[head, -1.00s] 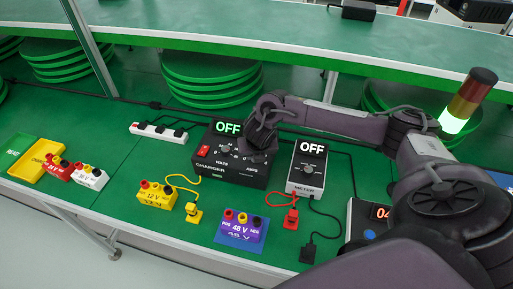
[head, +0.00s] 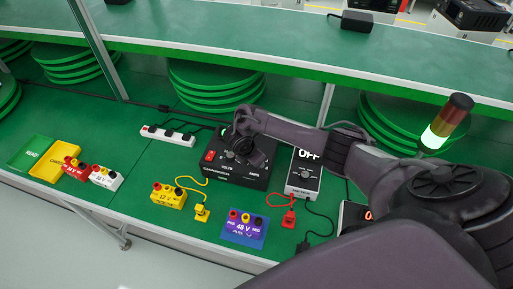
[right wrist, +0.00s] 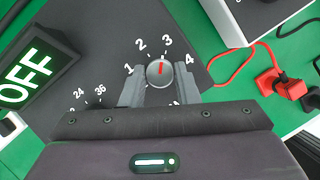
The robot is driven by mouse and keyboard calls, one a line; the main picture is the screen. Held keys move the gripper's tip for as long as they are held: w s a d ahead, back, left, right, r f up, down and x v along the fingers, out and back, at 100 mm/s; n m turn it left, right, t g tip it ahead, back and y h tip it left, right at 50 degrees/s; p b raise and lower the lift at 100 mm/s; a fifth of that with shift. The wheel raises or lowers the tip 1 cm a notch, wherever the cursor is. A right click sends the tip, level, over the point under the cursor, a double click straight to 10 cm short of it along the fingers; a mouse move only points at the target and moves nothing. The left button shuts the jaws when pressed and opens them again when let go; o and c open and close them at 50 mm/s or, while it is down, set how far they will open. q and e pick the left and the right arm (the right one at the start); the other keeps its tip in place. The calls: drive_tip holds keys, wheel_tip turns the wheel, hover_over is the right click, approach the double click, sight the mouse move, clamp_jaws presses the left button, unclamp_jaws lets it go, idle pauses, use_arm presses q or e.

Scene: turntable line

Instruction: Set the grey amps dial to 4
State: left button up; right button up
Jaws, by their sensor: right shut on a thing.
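The black charger (head: 236,175) stands on the green table in the head view, partly covered by my right arm. Its grey amps dial (right wrist: 160,73) shows in the right wrist view, with the numbers 1, 2, 3 and 4 around it. The dial's red mark points up in the picture, close to the 3. My right gripper (right wrist: 160,80) is shut on the dial, one finger on each side. The charger's screen (right wrist: 32,68) reads OFF in the right wrist view; in the head view my arm mostly hides it. My left gripper is not in view.
A meter (head: 304,177) reading OFF stands right of the charger, with a red plug (head: 289,218) in front. Yellow (head: 168,195) and purple (head: 243,229) battery blocks stand nearer the front edge. A white power strip (head: 168,135) lies left behind. A raised shelf runs behind.

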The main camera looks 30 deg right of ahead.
drive_tip(key=shift+w+r+m+g+p, duration=0.25)
drive_tip(key=shift+m+g+p, duration=0.15)
drive_tip(key=shift+m, duration=0.6)
drive_tip(key=m+g, duration=0.1)
drive_tip(key=m, duration=0.1)
drive_tip(key=shift+m+p, duration=0.3)
drive_tip(key=shift+m, duration=0.1)
drive_tip(key=m, duration=0.1)
drive_tip(key=m+g, duration=0.1)
drive_tip(key=shift+w+d+f+m, duration=0.1)
drive_tip(key=shift+f+m, duration=0.05)
drive_tip(key=shift+m, duration=0.15)
drive_tip(key=shift+w+d+m+g+y+b, duration=0.1)
drive_tip(key=shift+m+g+y+b, duration=0.5)
drive_tip(key=shift+m, duration=1.3)
drive_tip(key=o, duration=1)
